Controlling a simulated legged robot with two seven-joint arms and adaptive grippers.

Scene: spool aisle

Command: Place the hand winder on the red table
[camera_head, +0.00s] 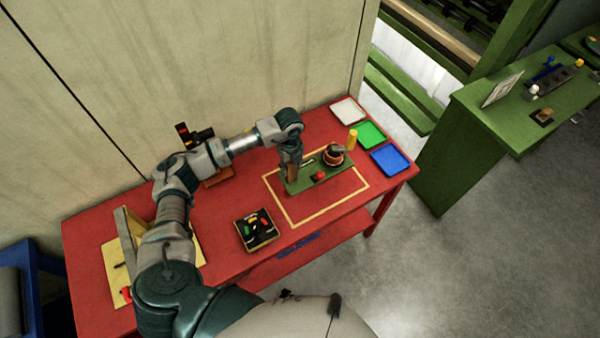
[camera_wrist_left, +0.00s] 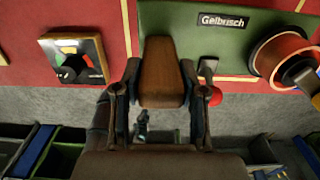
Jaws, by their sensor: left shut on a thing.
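The hand winder (camera_head: 331,183) is a green board with a dark-rimmed copper spool, a red knob, a yellow grip and a brown wooden handle. It is over the yellow-outlined area of the red table (camera_head: 222,257); I cannot tell whether it touches the tabletop. My left gripper (camera_head: 293,168) is at the board's left end, shut on the wooden handle. The left wrist view shows the handle (camera_wrist_left: 161,75) between the fingers, and the winder's board (camera_wrist_left: 185,25) with a "Gelbrisch" label. Part of the board is hidden behind the gripper. My right gripper is not in view.
White (camera_head: 348,110), green (camera_head: 370,135) and blue (camera_head: 390,160) trays lie at the table's right end. A dark box (camera_head: 243,231) with coloured pieces sits left of the outline. A green bench (camera_head: 470,125) stands across a floor gap at right.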

